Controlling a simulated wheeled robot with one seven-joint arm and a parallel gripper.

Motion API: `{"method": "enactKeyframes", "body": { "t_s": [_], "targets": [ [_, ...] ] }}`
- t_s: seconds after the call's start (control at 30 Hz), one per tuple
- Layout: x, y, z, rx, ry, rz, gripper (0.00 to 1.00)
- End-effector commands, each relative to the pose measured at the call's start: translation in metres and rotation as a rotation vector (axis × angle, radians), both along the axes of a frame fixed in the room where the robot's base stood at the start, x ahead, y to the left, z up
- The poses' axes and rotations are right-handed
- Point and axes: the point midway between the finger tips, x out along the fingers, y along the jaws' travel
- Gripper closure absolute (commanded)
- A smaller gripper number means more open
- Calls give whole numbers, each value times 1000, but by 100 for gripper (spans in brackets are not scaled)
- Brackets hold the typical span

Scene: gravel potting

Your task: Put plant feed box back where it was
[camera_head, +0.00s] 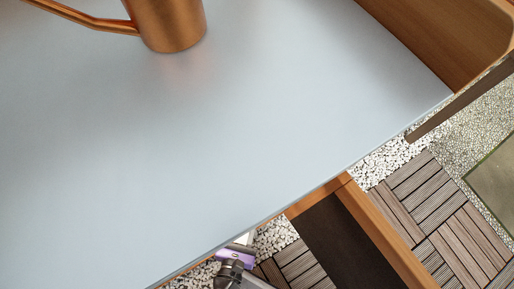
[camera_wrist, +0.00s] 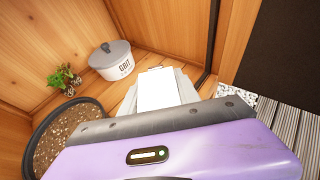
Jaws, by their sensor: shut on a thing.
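My gripper (camera_wrist: 160,100) shows in the wrist view with its purple body across the foreground. Its grey fingers are shut on a plain white box (camera_wrist: 157,86), which I take to be the plant feed box; no label shows on the side I see. The box is over a wooden surface, and I cannot tell whether it touches it. In the head view my gripper (camera_head: 236,256) is at the bottom, by the front edge of the tabletop, with a small pale part beside it that may be the box.
In the wrist view, a lidded pot marked GRIT (camera_wrist: 112,62) stands in a wooden corner. A small plant (camera_wrist: 62,78) and a dark-rimmed tub of soil (camera_wrist: 50,137) are at left. In the head view, a copper watering can (camera_head: 172,25) stands on the mostly clear grey tabletop (camera_head: 250,130).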

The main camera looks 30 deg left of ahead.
Motion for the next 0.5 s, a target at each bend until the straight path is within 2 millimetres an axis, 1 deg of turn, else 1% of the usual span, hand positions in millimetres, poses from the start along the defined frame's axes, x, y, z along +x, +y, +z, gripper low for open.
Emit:
{"method": "enactKeyframes", "body": {
  "t_s": [0.03,0.1,0.4,0.5],
  "targets": [
    [13,5,0,4,-3,-1,100],
    [30,9,1,3,-3,0,100],
    [101,27,0,4,-2,-2,100],
    [121,32,0,4,-1,-2,100]
  ]
}}
